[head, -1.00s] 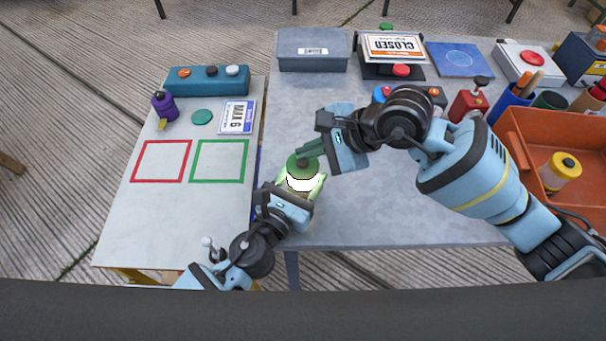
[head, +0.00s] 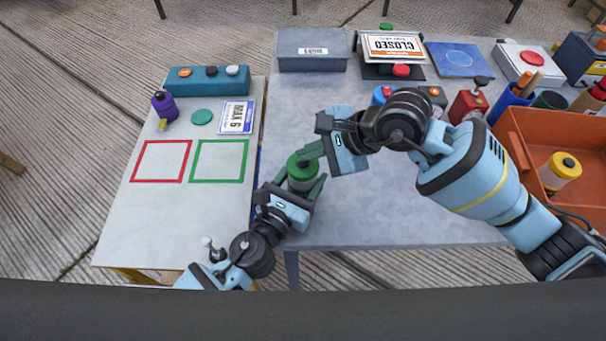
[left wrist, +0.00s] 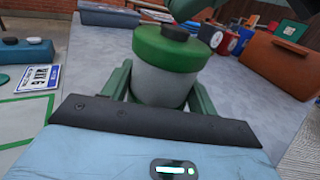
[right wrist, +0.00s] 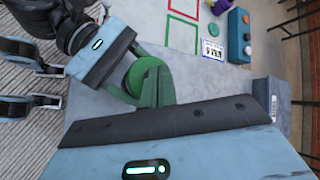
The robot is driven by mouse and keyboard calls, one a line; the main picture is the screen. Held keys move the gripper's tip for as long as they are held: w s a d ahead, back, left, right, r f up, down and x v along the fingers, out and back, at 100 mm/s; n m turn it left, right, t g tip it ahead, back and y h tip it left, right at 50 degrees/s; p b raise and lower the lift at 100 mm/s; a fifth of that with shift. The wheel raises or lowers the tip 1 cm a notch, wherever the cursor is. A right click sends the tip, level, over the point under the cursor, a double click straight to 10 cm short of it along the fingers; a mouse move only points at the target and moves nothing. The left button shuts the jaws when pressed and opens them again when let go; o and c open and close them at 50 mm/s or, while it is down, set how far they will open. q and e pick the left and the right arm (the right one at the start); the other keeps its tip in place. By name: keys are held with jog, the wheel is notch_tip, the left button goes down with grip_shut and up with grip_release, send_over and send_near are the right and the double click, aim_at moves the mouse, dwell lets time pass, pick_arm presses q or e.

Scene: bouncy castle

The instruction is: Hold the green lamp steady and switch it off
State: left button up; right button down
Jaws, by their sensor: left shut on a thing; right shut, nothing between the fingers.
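The green lamp (head: 301,178) stands upright near the front left of the grey table, its body grey-white and unlit. In the left wrist view the lamp (left wrist: 165,80) shows a green cap with a dark button on top. My left gripper (head: 305,187) is shut on the lamp's body, a finger on either side. My right gripper (head: 304,153) is shut and empty, its fingertips at the top of the lamp. In the right wrist view its fingers (right wrist: 153,82) overlap the green cap (right wrist: 138,75), so I cannot tell whether they touch the button.
An orange tray (head: 540,135) with a yellow-capped lamp (head: 562,170) is at the right. A grey box (head: 312,50) and a closed sign (head: 393,47) stand at the back. A white table (head: 140,215) with red and green squares is at the left.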

aim_at(309, 165)
jog(key=shift+r, duration=0.3)
pick_arm(q)
jog(key=o, duration=1.3)
pick_arm(e)
notch_tip(309, 165, up, 6)
pick_arm(q)
jog(key=shift+s, duration=0.1)
jog(key=v, duration=1.2)
jog(key=shift+f, duration=0.1)
